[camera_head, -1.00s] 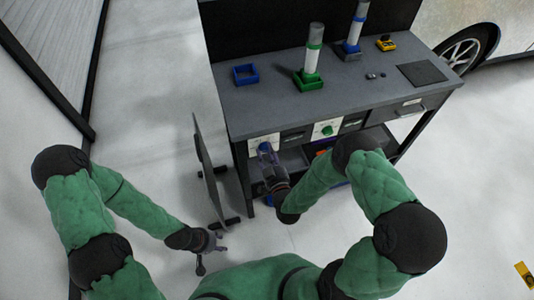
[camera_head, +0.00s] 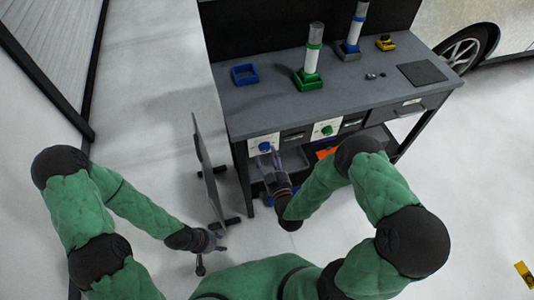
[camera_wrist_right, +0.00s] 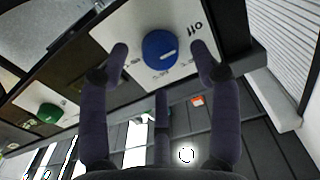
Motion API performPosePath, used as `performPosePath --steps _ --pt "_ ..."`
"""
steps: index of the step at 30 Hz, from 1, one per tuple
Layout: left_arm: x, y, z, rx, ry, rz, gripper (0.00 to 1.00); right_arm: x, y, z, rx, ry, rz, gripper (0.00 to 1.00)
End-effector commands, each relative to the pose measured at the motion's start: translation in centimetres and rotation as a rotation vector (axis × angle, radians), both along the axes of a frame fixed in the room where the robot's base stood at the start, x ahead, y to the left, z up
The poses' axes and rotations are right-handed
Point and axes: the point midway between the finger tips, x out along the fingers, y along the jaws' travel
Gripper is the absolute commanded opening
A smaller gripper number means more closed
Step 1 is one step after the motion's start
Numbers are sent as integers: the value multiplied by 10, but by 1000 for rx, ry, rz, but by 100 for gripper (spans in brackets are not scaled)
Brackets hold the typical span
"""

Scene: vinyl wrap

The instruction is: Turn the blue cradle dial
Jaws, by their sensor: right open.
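The blue dial (camera_head: 265,147) sits on a white plate on the front of the workbench, at its left end. My right gripper (camera_head: 270,163) is open just in front of and below the dial. In the wrist view its fingertips (camera_wrist_right: 160,52) stand on either side of the dial, with no visible contact. My left gripper (camera_head: 213,243) hangs low at the left, away from the bench; its jaws are unclear.
A green dial (camera_head: 327,130) sits on another white plate to the right. A blue tray (camera_head: 245,75), a green holder (camera_head: 308,82) with a white roll and a yellow item (camera_head: 386,44) are on the benchtop. A grey upright panel (camera_head: 207,170) stands left of the bench.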

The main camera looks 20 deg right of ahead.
Motion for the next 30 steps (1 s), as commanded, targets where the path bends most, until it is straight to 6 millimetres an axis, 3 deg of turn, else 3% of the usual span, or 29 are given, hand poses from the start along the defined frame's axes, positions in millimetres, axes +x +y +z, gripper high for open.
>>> performPosePath --steps 9,15,30 --pt "0 0 0 0 0 0 40 -64 -3 -1 1 3 -3 64" --pt "0 0 0 0 0 0 40 -89 -4 -1 1 2 -3 64" --pt "0 0 0 0 0 0 40 -97 -3 0 0 0 -1 64"
